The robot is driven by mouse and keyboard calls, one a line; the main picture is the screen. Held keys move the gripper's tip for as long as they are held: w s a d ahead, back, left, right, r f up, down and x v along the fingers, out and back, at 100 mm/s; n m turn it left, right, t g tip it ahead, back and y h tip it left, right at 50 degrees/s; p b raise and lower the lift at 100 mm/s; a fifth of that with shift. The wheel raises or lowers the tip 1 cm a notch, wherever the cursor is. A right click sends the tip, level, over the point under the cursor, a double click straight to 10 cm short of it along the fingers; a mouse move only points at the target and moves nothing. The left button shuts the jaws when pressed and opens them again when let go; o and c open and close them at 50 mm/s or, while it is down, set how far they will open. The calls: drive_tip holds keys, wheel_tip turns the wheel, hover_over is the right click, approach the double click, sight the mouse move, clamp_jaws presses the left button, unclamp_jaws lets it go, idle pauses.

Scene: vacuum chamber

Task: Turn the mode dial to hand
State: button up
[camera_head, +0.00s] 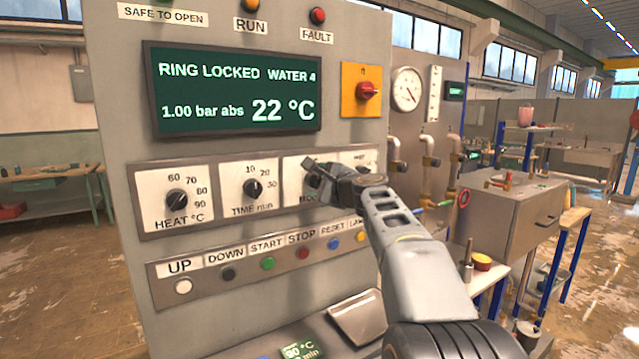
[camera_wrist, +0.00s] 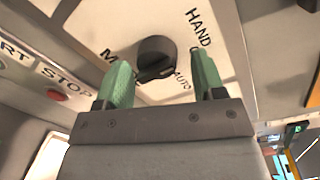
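The mode dial (camera_wrist: 156,54) is a dark round knob on a white plate in the wrist view. The word HAND (camera_wrist: 199,27) is printed at its upper right and AUTO (camera_wrist: 183,79) at its lower right. Which way its pointer faces is hard to tell. My gripper (camera_wrist: 160,62) is open, with one green finger on each side of the dial's lower part; I see gaps but cannot tell how deep the fingers reach. In the head view my gripper (camera_head: 314,167) is at the mode plate and hides most of the dial and its lettering.
The heat dial (camera_head: 176,200) and time dial (camera_head: 253,188) sit left of the mode plate. A row of push buttons, including the red stop button (camera_head: 303,253), runs below. The display (camera_head: 235,88) and red switch (camera_head: 367,91) are above. Pipes (camera_head: 430,160) stand to the right.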

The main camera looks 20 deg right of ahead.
drive_tip(key=shift+o, duration=0.2)
drive_tip(key=shift+f, duration=0.1)
drive_tip(key=shift+s, duration=0.5)
drive_tip(key=s+d+b, duration=0.2)
drive_tip(key=s+b, duration=0.1)
drive_tip(key=s, duration=0.9)
drive_tip(key=shift+s+r, duration=0.3)
drive_tip(key=shift+r, duration=0.1)
drive_tip(key=shift+d, duration=0.1)
wheel_tip(320, 180, down, 12)
drive_tip(key=s+n+g+h, duration=0.1)
drive_tip(key=n+g, duration=0.3)
drive_tip(key=n, duration=0.1)
drive_tip(key=s+a+f+n+g+h+p, duration=0.1)
drive_tip(key=s+a+f+n+g, duration=0.3)
drive_tip(key=s+a+f+n, duration=0.3)
drive_tip(key=s+a+f+n+g+h+p, duration=0.1)
drive_tip(key=s+a+f+n+g, duration=0.4)
drive_tip(key=f, duration=0.8)
drive_tip(key=s+a+n+p, duration=0.1)
drive_tip(key=s+a+n, duration=0.1)
drive_tip(key=n, duration=0.2)
drive_tip(key=shift+s+a+g+p, duration=0.3)
drive_tip(key=shift+s+a, duration=0.1)
drive_tip(key=shift+a, duration=0.35)
drive_tip(key=shift+c, duration=0.4)
